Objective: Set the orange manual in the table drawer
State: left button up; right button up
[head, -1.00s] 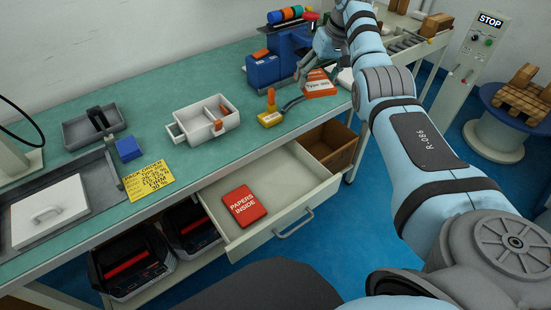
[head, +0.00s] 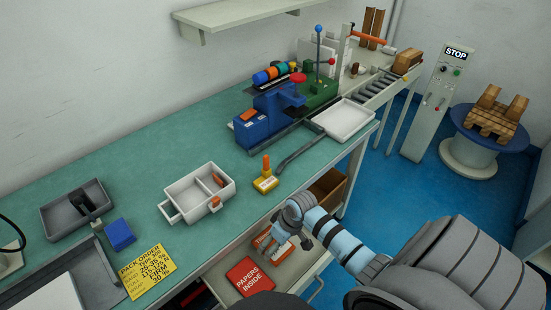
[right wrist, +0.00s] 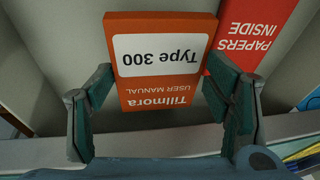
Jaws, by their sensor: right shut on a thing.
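The orange manual (head: 263,243) is at the open table drawer (head: 288,276), partly hidden behind my right gripper (head: 283,242). In the right wrist view the manual (right wrist: 160,88) has a white "Type 300" label and sits between the two fingers of my right gripper (right wrist: 160,105), which is shut on it. A red "PAPERS INSIDE" booklet (head: 250,277) lies in the drawer to the left of the manual; it also shows in the right wrist view (right wrist: 252,35). I cannot tell whether the manual touches the drawer floor. My left gripper is not in view.
On the green table (head: 140,170) stand a white divided bin (head: 170,208), a yellow and orange tool (head: 265,182), a blue machine (head: 262,125) and a white tray (head: 345,118). The table edge runs above the drawer.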

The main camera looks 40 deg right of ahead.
jog(key=shift+d+x, duration=0.2)
jog(key=shift+x, duration=1)
jog(key=shift+d+f+b, duration=0.15)
jog(key=shift+f+b, duration=0.15)
jog(key=shift+f, duration=0.05)
jog(key=w+d, duration=0.1)
jog(key=w+d+b, duration=0.1)
jog(key=d, duration=0.1)
jog(key=shift+f, duration=0.55)
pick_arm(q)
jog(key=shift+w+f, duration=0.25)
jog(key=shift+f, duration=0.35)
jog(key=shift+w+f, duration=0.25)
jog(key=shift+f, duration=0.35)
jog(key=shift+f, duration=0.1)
pick_arm(e)
jog(key=o, duration=1.2)
jog(key=shift+s, duration=0.1)
jog(key=shift+o, duration=0.2)
